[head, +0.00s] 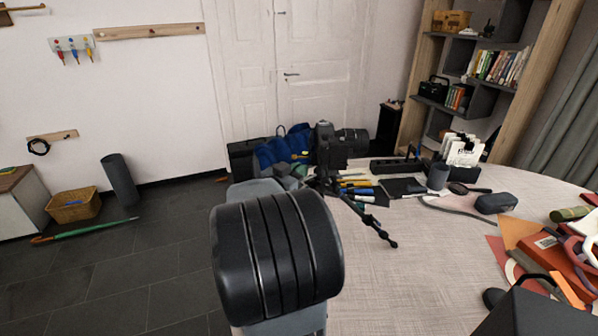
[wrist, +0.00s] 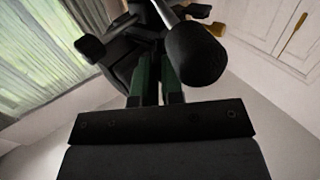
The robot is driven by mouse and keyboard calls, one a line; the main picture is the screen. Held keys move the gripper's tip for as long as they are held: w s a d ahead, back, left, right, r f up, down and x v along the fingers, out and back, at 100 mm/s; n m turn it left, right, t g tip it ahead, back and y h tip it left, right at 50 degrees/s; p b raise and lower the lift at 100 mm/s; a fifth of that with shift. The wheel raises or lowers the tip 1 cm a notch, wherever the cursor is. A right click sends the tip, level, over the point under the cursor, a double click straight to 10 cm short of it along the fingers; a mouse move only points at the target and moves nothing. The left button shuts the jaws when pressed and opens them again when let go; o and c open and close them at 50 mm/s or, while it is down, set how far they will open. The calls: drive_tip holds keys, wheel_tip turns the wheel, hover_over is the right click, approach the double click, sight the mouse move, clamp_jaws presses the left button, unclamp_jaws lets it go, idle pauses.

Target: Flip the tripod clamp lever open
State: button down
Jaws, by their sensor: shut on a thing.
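A black camera (head: 335,147) with a long lens sits on a small black tripod (head: 375,222) at the table's left side. One tripod leg reaches toward the front right. My gripper is hidden behind my own arm in the head view. In the wrist view my gripper (wrist: 159,88) has its two green fingers close together, shut on a dark part at the tripod's underside. That part looks like the clamp lever, but its outline is mostly hidden. A round dark piece (wrist: 197,54) stands close on the right of the fingers.
Behind the tripod are a blue bag (head: 283,146) and a dark case. The table (head: 420,265) is clear in front of the tripod. Red and orange items lie at far right.

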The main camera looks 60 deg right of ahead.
sight(312, 164)
drive_tip(key=shift+s, duration=0.1)
drive_tip(key=n+t, duration=0.1)
drive_tip(key=s+t+b, duration=0.1)
drive_tip(key=shift+f+n+t, duration=0.1)
drive_tip(key=shift+n+t, duration=0.3)
drive_tip(key=n+t+b, duration=0.1)
drive_tip(key=t+b, duration=0.1)
drive_tip(key=s+n+t+b, duration=0.1)
drive_tip(key=b, duration=0.2)
drive_tip(key=n+t+b, duration=0.1)
drive_tip(key=t+b, duration=0.1)
drive_tip(key=b, duration=0.1)
drive_tip(key=shift+s+d+f+n+t+y, duration=0.15)
drive_tip(key=shift+s+n+t+y, duration=0.15)
drive_tip(key=shift+s+y, duration=0.1)
drive_tip(key=shift+r+n+t+b, duration=0.3)
drive_tip(key=shift+t+b, duration=0.1)
drive_tip(key=shift+b, duration=0.6)
drive_tip(key=c, duration=1.2)
unclamp_jaws()
drive_tip(key=shift+c, duration=0.2)
